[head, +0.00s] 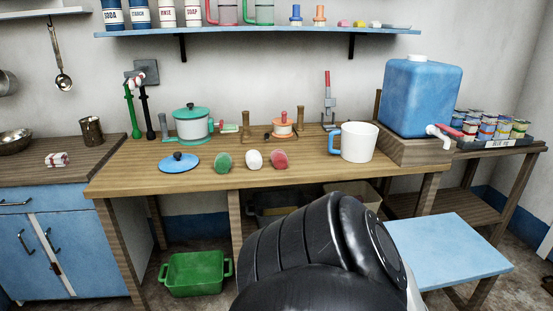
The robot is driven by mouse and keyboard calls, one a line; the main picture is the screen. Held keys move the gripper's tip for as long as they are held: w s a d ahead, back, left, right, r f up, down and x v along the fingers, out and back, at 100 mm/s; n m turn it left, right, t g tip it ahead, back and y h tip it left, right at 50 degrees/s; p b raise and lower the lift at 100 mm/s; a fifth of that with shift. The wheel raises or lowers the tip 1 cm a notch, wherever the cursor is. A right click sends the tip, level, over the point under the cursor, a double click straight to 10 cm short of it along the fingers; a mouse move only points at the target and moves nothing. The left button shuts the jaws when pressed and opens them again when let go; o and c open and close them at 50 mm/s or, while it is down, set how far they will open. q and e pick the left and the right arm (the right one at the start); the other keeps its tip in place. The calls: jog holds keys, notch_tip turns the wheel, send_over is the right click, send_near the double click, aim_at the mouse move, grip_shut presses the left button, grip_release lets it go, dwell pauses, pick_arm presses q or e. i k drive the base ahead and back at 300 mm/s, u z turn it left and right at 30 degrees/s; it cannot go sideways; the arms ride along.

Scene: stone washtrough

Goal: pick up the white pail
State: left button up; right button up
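The white pail (360,142), a white cylindrical vessel with a blue handle on its left side, stands upright on the right part of the wooden table (310,176). Nothing touches it from above. A large black link of one of my arms fills the lower middle of the head view, in front of the table. Neither gripper's fingers show in this view.
A blue water tank (422,95) with a tap stands on a wooden block right of the pail. A blue lid (179,163), several small coloured items and a green pot (191,123) are to the left. A blue stool (452,250) stands in front at right.

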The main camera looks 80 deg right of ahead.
aim_at(358, 139)
jog(key=z, duration=2.4)
